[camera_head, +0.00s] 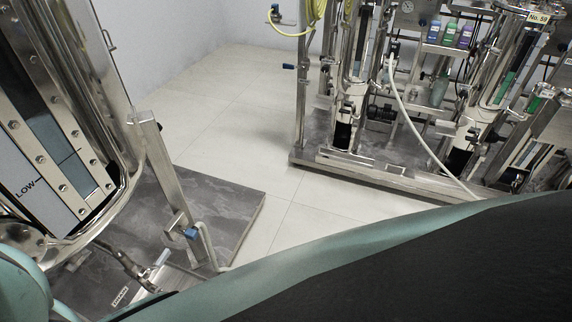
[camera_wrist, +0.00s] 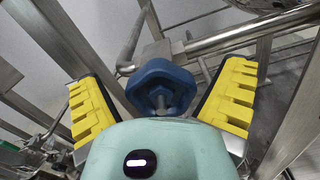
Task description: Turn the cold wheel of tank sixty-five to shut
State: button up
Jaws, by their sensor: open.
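In the wrist view a blue handwheel (camera_wrist: 160,84) on a metal pipe fitting sits between the two yellow finger pads of my gripper (camera_wrist: 162,92). My gripper is open, with a visible gap between the wheel and each pad. I see no number on this wheel. In the head view a steel tank (camera_head: 105,110) with a level gauge marked LOW stands at the left, its number not visible. My gripper does not show in the head view.
In the wrist view steel pipes (camera_wrist: 225,38) and frame bars surround the wheel closely. Pale tiled floor (camera_head: 245,130) lies clear between the skids.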

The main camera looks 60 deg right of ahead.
jog(key=c, duration=1.2)
